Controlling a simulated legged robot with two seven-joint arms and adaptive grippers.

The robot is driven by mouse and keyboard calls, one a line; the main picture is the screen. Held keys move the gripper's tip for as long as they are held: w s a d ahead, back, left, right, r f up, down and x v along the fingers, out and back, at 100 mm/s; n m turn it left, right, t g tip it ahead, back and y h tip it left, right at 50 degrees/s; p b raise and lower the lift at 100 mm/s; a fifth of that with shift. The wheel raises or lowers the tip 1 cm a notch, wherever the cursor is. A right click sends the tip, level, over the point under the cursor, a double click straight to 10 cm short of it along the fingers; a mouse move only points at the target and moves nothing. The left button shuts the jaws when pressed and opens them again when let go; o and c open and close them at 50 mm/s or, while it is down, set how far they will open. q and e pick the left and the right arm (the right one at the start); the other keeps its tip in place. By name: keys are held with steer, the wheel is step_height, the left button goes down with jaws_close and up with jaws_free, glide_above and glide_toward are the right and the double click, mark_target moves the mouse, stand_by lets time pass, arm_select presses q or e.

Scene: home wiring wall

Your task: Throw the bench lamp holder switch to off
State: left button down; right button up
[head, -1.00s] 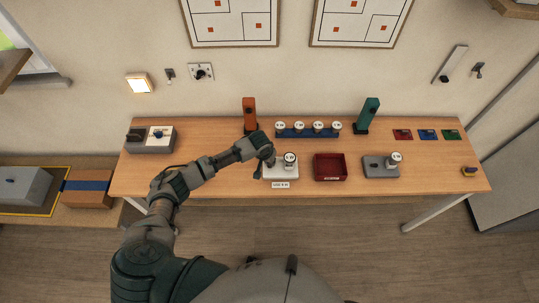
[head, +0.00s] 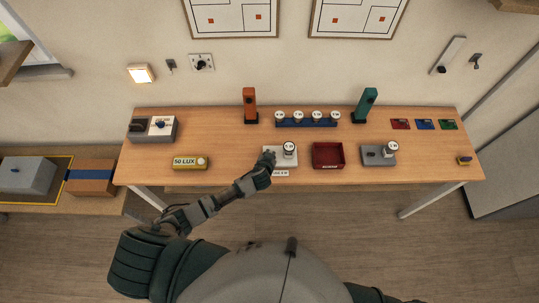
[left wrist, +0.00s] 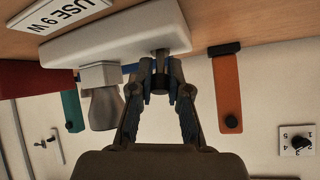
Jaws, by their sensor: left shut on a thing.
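The white bench lamp holder (head: 284,163) stands on the wooden bench at the middle front, with a lamp (head: 289,149) upright in it. In the left wrist view the holder's white base (left wrist: 110,38) appears at the top, with the lamp (left wrist: 101,100) to the left of my fingers. My left gripper (head: 269,157) is at the left side of the holder. In the left wrist view its fingers (left wrist: 159,85) are shut on the small dark switch (left wrist: 159,64) at the base. The fingertips partly hide the switch, so its position is hard to tell. My right gripper is out of view.
A yellow 50 LUX meter (head: 190,162) lies left of the holder. A red tray (head: 328,165) and a grey holder (head: 379,160) with a lamp stand to its right. Behind are an orange post (head: 249,103), a blue lamp rack (head: 306,123) and a green post (head: 366,104).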

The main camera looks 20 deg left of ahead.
arm_select(q)
steer(key=shift+s+f, duration=0.25)
steer(key=shift+f, duration=0.05)
steer(key=c, duration=1.1)
jaws_free()
steer(key=shift+w+r, duration=0.1)
steer(key=shift+r, duration=0.1)
steer(key=v, duration=1.1)
steer(key=shift+s+r, duration=0.15)
steer(key=shift+s, duration=0.2)
